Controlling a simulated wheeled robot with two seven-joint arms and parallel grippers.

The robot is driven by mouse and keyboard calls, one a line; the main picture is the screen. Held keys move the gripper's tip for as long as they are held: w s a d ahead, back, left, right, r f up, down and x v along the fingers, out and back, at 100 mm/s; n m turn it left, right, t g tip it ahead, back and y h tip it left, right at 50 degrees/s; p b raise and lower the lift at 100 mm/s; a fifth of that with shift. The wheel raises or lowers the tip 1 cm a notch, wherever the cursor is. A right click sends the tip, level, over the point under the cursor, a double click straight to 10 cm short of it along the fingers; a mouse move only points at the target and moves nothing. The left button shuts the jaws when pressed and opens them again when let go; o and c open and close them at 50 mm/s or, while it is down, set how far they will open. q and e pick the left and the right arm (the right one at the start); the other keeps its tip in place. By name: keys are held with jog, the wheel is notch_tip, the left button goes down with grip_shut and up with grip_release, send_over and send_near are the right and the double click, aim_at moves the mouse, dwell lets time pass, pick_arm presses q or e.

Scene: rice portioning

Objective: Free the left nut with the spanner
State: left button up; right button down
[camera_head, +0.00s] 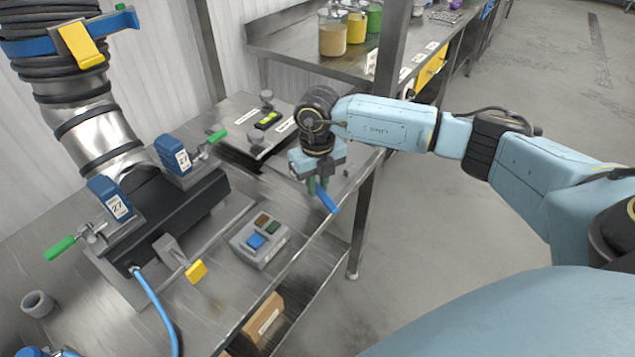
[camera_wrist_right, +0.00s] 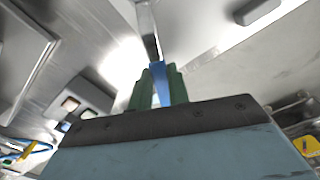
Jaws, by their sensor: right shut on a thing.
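My right gripper (camera_head: 319,184) is shut on the blue handle of the spanner (camera_head: 327,200), beside the bench's right edge. The right wrist view shows the green fingers (camera_wrist_right: 158,88) on both sides of the blue handle, with the spanner's grey metal part (camera_wrist_right: 148,32) extending beyond them. In the head view the metal part is hidden. A plate with two grey knob-like fastenings, a far one (camera_head: 266,96) and a near one (camera_head: 255,138), and a small level (camera_head: 268,120) lies left of the gripper. I cannot tell which is the left nut. My left gripper is not in view.
A button box (camera_head: 260,243) stands on the metal bench (camera_head: 215,310). A black clamp block (camera_head: 185,215) with green levers and a yellow-handled lever (camera_head: 196,271) stands under a large hose (camera_head: 95,125). A back bench (camera_head: 290,45) holds jars. Floor right of the bench is clear.

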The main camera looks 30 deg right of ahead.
dwell(0.3)
jog(key=shift+d+n+b, duration=0.4)
jog(key=shift+d+n, duration=0.35)
jog(key=shift+n, duration=0.25)
